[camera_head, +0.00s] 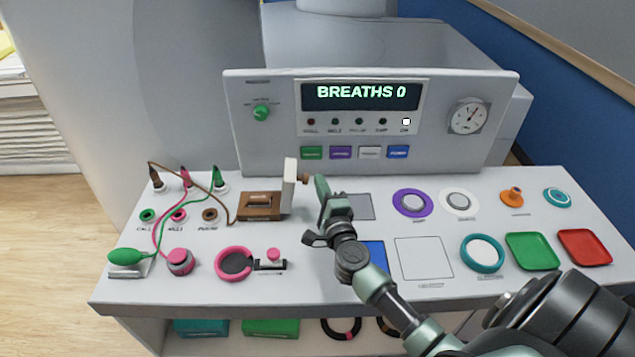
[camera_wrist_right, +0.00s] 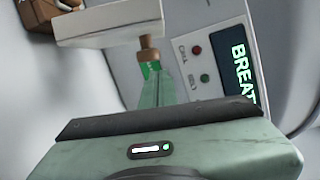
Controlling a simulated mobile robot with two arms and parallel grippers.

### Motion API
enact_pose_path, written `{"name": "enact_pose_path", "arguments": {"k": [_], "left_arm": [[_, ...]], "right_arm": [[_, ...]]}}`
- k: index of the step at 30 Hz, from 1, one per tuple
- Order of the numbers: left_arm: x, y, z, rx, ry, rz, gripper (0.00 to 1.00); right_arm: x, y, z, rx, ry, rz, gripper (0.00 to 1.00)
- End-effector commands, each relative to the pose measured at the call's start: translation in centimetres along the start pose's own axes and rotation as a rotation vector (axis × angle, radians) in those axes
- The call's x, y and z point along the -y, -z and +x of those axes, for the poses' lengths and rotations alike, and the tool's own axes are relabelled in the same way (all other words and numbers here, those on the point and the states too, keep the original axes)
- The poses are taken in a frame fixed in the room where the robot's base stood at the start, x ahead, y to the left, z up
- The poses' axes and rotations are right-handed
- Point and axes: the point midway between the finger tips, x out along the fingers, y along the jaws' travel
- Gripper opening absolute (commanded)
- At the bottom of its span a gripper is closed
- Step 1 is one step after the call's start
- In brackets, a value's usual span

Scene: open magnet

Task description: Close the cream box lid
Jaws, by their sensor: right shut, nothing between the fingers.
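The cream lid (camera_head: 290,187) stands upright at the right side of a brown box (camera_head: 256,212) on the console top. A brown knob (camera_head: 303,178) sticks out to the right from the lid's upper part. My right gripper (camera_head: 320,184) is shut and empty, with its tip just right of the knob. In the right wrist view, the lid (camera_wrist_right: 110,24) shows as a pale slab with the knob (camera_wrist_right: 149,50) at the green fingertips (camera_wrist_right: 158,80). I cannot tell whether they touch. My left gripper is not in view.
Behind stands an upright panel with a display (camera_head: 361,95) reading "BREATHS 0". Cables and plugs (camera_head: 186,180) lie left of the box. A pink ring (camera_head: 235,249) is in front of it. A purple ring (camera_head: 411,191) and coloured trays (camera_head: 532,250) are to the right.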

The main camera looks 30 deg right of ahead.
Motion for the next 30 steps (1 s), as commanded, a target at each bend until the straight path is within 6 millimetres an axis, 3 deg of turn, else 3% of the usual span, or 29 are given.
{"name": "enact_pose_path", "arguments": {"k": [17,23,30], "left_arm": [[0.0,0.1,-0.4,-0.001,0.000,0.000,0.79],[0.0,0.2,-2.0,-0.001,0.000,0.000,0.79],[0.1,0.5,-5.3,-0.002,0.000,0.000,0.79]], "right_arm": [[0.1,-0.9,0.2,0.000,-0.001,-0.006,0.00],[0.9,-1.5,0.6,0.000,-0.015,-0.057,0.00],[2.3,-3.4,2.0,0.000,-0.035,-0.132,0.00]]}}
